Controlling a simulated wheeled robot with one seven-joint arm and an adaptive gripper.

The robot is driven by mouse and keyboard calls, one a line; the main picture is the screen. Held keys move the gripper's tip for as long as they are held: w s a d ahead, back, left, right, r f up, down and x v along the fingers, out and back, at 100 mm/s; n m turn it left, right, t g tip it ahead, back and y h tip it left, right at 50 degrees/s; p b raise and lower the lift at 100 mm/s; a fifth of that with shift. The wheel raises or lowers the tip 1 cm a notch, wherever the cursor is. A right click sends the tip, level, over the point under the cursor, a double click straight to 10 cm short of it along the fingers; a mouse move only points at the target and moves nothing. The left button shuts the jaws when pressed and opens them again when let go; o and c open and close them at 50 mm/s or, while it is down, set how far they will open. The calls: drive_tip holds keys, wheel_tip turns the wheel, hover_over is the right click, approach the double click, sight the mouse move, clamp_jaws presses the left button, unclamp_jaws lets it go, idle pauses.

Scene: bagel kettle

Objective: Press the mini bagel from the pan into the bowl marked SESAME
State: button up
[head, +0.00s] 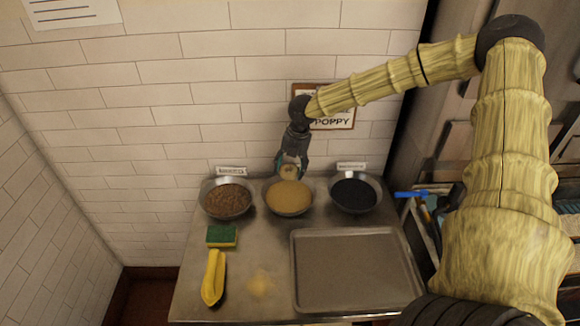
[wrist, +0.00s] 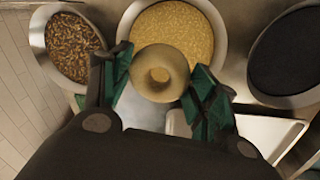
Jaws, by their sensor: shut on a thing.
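My gripper (head: 291,160) is shut on the mini bagel (wrist: 160,73), a pale tan ring held between green-padded fingers. The bagel shows in the head view (head: 289,171) at the back rim of the middle bowl (head: 289,212), which holds tan, sesame-like seeds. In the wrist view the bagel overlaps the near edge of those seeds (wrist: 172,30); I cannot tell whether it touches them. No label for the middle bowl is visible; my gripper is in front of that area. The pan (head: 350,270) lies bare at the front right of the steel table.
A bowl of brown seeds (head: 228,200) stands left and a bowl of black seeds (head: 354,194) right. A framed POPPY sign (head: 335,122) hangs behind my arm.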

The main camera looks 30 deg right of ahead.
drive_tip(key=b, duration=0.4)
hover_over(288, 196)
drive_tip(key=shift+s+d+f, duration=0.15)
drive_tip(key=shift+d+f, duration=0.05)
drive_tip(key=shift+f, duration=1.25)
drive_tip(key=shift+s+d+f, duration=0.1)
drive_tip(key=shift+d+f, duration=0.05)
drive_tip(key=shift+f, duration=1.3)
drive_tip(key=shift+f+b, duration=1)
drive_tip(key=shift+f, duration=1.05)
drive_tip(key=shift+f, duration=0.35)
drive_tip(key=shift+r, duration=0.1)
wheel_tip(288, 196, up, 10)
drive_tip(key=p, duration=0.7)
